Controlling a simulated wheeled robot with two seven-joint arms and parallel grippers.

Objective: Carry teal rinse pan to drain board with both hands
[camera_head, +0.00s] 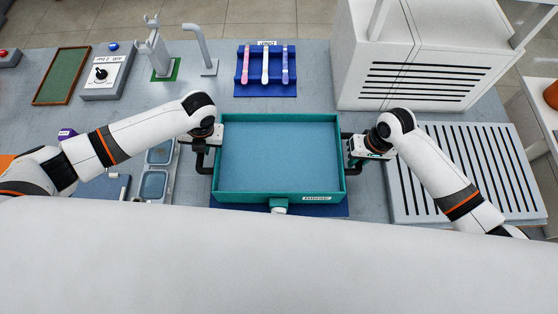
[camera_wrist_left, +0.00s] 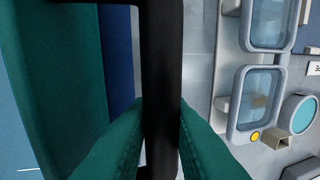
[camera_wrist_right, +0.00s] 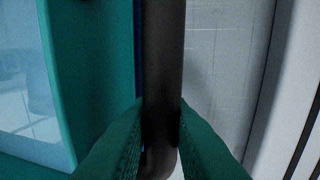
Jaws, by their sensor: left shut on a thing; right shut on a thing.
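The teal rinse pan (camera_head: 280,157) is in the middle of the head view, with blue water-like fill and black side handles. My left gripper (camera_head: 203,143) is shut on the pan's left handle; the left wrist view shows the black handle (camera_wrist_left: 160,60) between its teal fingers. My right gripper (camera_head: 354,152) is shut on the right handle; the right wrist view shows that black handle (camera_wrist_right: 163,70) between its fingers. The drain board (camera_head: 405,190), pale with dark slots, lies to the right, partly behind my right arm. The pan's height above the table is hard to tell.
A blue mat (camera_head: 335,210) shows under the pan's front edge. A white vented cabinet (camera_head: 420,75) stands behind the drain board. A blue rack (camera_head: 265,88) with coloured sticks and a grey tap (camera_head: 203,50) stand at the back. Small lidded basins (camera_head: 155,184) sit left of the pan.

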